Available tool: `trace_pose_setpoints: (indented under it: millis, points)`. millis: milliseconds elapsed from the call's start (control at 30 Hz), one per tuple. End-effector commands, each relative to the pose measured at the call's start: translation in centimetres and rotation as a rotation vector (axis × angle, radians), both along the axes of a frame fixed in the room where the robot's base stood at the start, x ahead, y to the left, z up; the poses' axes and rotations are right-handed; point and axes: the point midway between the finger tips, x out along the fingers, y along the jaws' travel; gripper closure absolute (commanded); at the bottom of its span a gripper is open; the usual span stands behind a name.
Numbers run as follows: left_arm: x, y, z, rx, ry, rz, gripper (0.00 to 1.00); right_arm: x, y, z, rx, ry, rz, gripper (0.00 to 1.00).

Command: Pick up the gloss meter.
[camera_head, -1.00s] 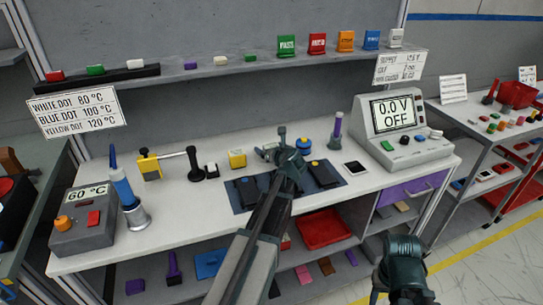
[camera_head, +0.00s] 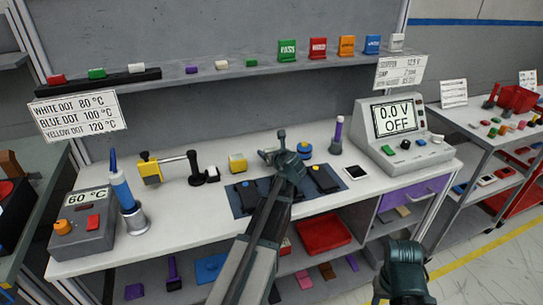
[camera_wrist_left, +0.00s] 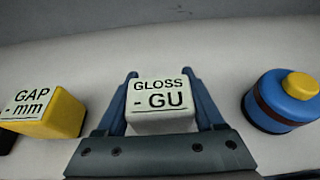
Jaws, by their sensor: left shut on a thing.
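The gloss meter (camera_wrist_left: 162,108) is a small pale block marked "GLOSS - GU". In the left wrist view it sits between the two blue fingers of my left gripper (camera_wrist_left: 162,92), one on each side, and the gripper is shut on it. In the head view my left gripper (camera_head: 269,154) is over the middle of the bench, and its wrist and fingers mostly hide the meter. I cannot tell whether the meter touches the bench top. Only a dark part of my right arm shows at the lower right of the head view; its fingers are not seen.
The yellow gap meter (camera_head: 237,163) stands left of the gripper, and a blue round device with a yellow top (camera_wrist_left: 284,102) stands right. A dark mat (camera_head: 245,197) with black devices lies in front. A power supply (camera_head: 403,138) is at the right.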

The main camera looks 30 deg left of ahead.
Motion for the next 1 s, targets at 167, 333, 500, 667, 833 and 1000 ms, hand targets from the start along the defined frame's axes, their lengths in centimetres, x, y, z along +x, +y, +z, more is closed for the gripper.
trace_pose_setpoints:
  millis: [167,333,500,667,833,1000]
  points:
    - [0.0,0.0,0.4,0.000,0.000,0.000,0.95,0.0,0.0,0.4,0.000,0.000,0.000,0.50]
    - [0.0,0.0,1.7,0.000,0.000,0.000,0.95,0.0,0.0,1.7,0.000,0.000,0.000,0.50]
    - [0.0,0.0,3.7,0.000,0.000,0.000,0.95,0.0,0.0,3.7,0.000,0.000,0.000,0.50]
    - [-2.1,-2.2,3.9,0.000,0.000,-0.003,0.95,0.0,0.0,3.9,0.000,0.000,-0.001,0.50]
    - [-4.8,-5.5,4.3,0.001,0.001,-0.005,0.95,0.0,0.0,4.3,0.000,0.000,-0.001,0.50]
    - [-7.4,-8.6,4.7,0.001,0.000,-0.004,0.95,0.0,0.0,4.6,0.000,0.000,-0.001,0.50]
